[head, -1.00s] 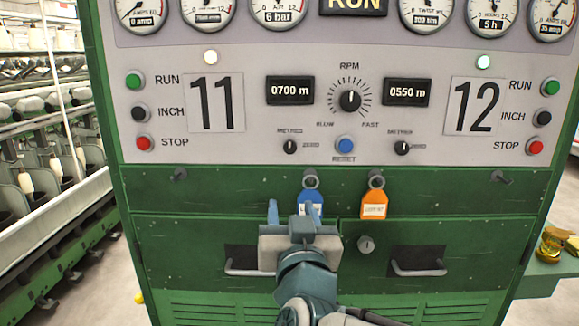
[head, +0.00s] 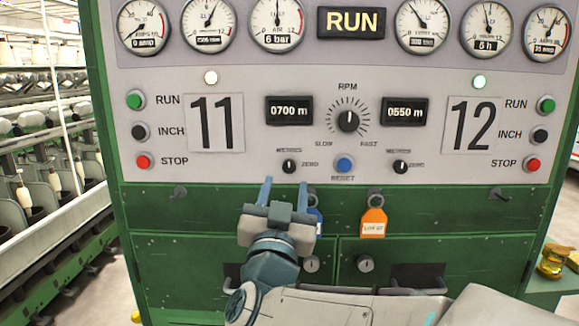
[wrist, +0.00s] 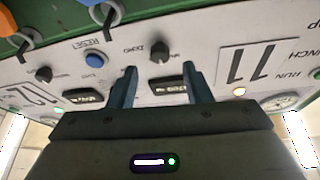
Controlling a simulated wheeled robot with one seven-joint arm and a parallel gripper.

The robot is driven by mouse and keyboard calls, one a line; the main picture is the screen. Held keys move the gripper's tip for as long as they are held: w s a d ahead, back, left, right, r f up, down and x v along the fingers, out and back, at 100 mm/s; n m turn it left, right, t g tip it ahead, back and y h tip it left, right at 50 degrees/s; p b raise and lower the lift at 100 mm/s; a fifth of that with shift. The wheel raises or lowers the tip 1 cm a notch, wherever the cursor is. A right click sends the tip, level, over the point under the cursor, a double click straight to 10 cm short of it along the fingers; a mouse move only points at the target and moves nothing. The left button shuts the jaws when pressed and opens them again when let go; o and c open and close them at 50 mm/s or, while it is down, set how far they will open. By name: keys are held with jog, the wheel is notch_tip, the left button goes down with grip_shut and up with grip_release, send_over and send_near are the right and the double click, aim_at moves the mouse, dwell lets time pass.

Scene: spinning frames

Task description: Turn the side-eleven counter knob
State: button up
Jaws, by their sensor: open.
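The side-eleven counter knob (head: 289,166) is a small black knob with a white pointer line, below the 0700 m display (head: 289,110) and beside the word ZERO. My gripper (head: 285,184) is open and empty, its two blue-grey fingers pointing up just below the knob in the head view. In the upside-down wrist view the knob (wrist: 160,51) appears in the gap between the fingertips (wrist: 160,72). I see no contact; the exact distance to the panel cannot be told.
The blue reset button (head: 344,165) and side-twelve counter knob (head: 400,167) lie to the right. Below hang a blue tag (head: 316,221), partly hidden by my gripper, and an orange tag (head: 373,222). The red side-eleven stop button (head: 143,161) is at left.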

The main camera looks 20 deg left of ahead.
aim_at(289, 169)
jog(key=shift+p+x, duration=0.5)
jog(key=shift+x, duration=1.85)
grip_shut()
